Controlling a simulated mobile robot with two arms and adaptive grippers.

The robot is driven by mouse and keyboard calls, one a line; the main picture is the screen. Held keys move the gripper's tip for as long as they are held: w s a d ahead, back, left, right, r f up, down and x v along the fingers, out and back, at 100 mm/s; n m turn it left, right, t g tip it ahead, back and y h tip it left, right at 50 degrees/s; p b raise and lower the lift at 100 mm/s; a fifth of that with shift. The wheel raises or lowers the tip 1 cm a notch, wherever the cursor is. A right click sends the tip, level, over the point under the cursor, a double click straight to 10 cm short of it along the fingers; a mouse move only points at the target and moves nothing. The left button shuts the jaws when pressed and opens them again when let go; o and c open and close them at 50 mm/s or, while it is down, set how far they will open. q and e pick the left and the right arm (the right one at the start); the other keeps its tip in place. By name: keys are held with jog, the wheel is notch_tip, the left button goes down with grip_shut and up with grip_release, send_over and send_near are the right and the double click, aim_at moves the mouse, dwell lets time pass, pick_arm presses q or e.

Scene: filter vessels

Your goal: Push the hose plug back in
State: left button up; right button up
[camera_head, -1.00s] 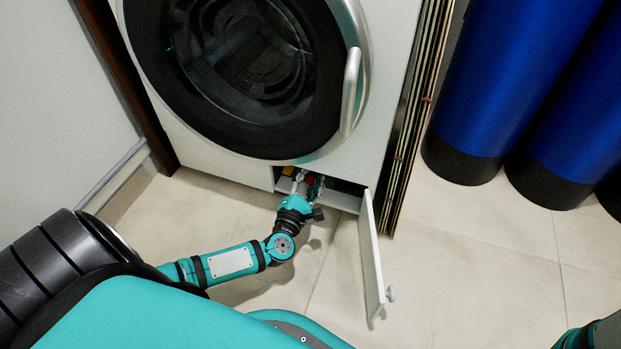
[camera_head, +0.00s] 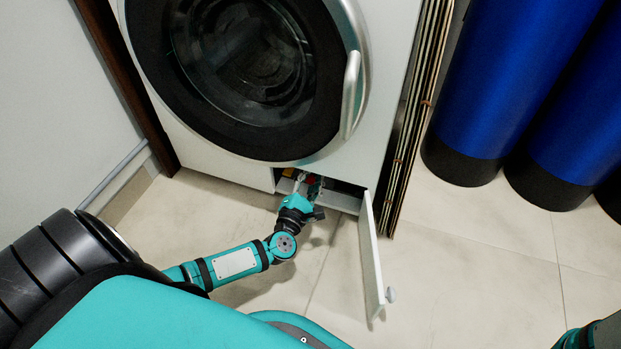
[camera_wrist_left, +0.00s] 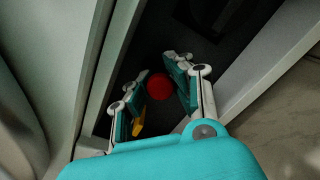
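The compartment (camera_head: 347,201) at the bottom of the white washing machine is open, its flap (camera_head: 371,262) swung out to the right. My left gripper (camera_head: 305,183) reaches into it. In the left wrist view, a round red cap (camera_wrist_left: 159,87), which looks like the hose plug, lies between the fingers of my left gripper (camera_wrist_left: 157,72). The fingers are spread on either side of it; firm contact is not visible. How far the plug is seated cannot be told. My right gripper is out of view.
A yellow piece (camera_wrist_left: 138,121) is beside the left finger. Blue tanks (camera_head: 505,75) stand at the right. Thin upright panels (camera_head: 412,130) lean beside the machine. The floor (camera_head: 470,270) right of the flap is clear.

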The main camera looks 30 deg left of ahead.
pick_arm(q)
jog(key=o, duration=0.6)
jog(key=shift+c, duration=0.2)
jog(key=v, duration=1.2)
jog(key=shift+f, duration=0.1)
